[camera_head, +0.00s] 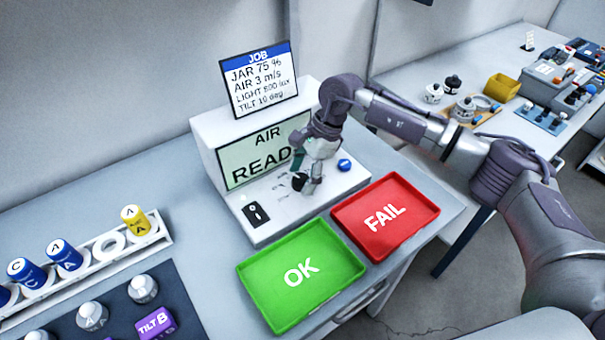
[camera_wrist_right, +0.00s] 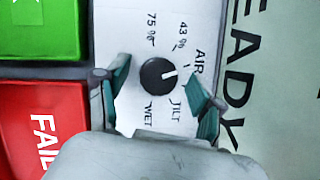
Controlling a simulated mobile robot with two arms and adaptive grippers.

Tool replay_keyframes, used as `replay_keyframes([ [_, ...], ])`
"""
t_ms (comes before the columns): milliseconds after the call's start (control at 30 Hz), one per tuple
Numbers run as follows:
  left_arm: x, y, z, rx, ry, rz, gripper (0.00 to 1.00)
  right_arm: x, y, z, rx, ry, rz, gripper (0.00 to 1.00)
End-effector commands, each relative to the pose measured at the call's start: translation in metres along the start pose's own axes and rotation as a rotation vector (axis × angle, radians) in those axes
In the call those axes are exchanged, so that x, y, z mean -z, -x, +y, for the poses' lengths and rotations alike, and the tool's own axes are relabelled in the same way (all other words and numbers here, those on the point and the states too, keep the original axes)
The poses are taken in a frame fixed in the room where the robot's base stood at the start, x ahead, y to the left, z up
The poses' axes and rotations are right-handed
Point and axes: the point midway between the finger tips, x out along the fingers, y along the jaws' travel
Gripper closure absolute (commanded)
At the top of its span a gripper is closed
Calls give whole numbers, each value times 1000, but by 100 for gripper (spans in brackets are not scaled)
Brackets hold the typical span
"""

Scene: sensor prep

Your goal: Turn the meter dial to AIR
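The meter (camera_head: 215,140) is a white box on the bench. Its screen (camera_head: 236,172) shows AIR and READ, the rest covered by my right gripper. The black dial (camera_wrist_right: 157,79) is in the right wrist view, with printed marks including AIR, TILT, WET, 75 % and 43 % around it. The dial's white pointer line points right, roughly toward the AIR side. My right gripper (camera_head: 309,184) is over the meter's sloped front. In the wrist view its two teal-padded fingers are apart, either side of the dial, with visible gaps. My left gripper is not in view.
A green OK tray (camera_head: 262,300) and a red FAIL tray (camera_head: 375,245) lie before the meter. A blue button (camera_head: 344,165) and a black switch (camera_head: 256,212) flank the dial. The job card (camera_head: 260,80) stands on top. A rack (camera_head: 88,262) of labelled jars is left.

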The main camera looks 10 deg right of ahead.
Motion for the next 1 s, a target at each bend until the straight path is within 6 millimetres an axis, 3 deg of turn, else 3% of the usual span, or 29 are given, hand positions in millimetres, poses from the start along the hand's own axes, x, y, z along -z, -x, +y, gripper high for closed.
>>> replay_keyframes([
  [267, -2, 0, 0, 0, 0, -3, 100, 1, 5, 0, 0, -1, 1, 33],
  [700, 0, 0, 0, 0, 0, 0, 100, 0, 89, -1, 2, 0, 1, 33],
  [1000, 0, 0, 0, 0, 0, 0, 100, 0, 118, 0, -1, 0, 1, 33],
])
